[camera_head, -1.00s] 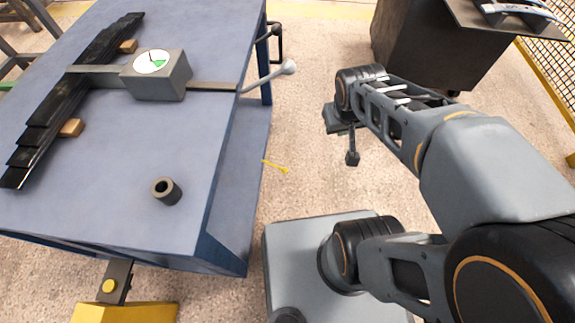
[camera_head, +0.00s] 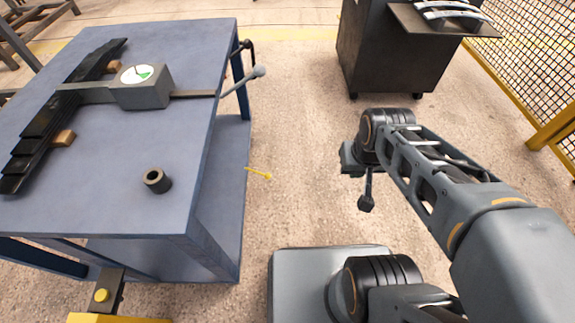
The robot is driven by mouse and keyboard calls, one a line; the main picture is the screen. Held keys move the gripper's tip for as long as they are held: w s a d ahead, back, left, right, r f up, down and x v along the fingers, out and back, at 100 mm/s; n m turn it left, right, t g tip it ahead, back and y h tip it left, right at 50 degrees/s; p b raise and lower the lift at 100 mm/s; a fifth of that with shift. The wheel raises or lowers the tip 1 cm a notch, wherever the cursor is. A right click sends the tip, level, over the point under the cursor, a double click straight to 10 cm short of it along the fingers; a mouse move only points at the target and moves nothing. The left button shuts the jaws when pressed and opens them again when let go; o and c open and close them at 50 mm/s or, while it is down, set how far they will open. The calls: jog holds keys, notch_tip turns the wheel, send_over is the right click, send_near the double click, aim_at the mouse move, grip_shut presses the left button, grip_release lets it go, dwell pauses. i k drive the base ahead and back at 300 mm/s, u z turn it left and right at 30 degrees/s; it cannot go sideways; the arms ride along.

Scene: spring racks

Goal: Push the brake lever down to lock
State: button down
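A thin yellow lever (camera_head: 258,172) juts out beside the right side of the blue table, low down; it looks like the brake lever. It slopes slightly down to the right, and I cannot tell whether it is locked. My gripper (camera_head: 359,177) is at the end of my arm, to the right of the lever with a clear gap between them. It is small and partly hidden by my wrist. A dark stem with a block hangs below the wrist. I cannot make out the finger opening.
The blue table (camera_head: 100,190) carries black leaf springs (camera_head: 45,125), a gauge box (camera_head: 143,88) and a short dark tube (camera_head: 158,180). A grey-knobbed rod (camera_head: 245,80) overhangs its right edge. A dark cabinet (camera_head: 385,60) stands behind, a yellow-framed mesh fence (camera_head: 520,70) at right. Floor between table and arm is clear.

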aim_at(267, 176)
jog(key=z, duration=1.3)
jog(key=i, duration=0.75)
jog(key=u, duration=3.3)
jog(key=i, duration=0.5)
jog(key=u, duration=0.05)
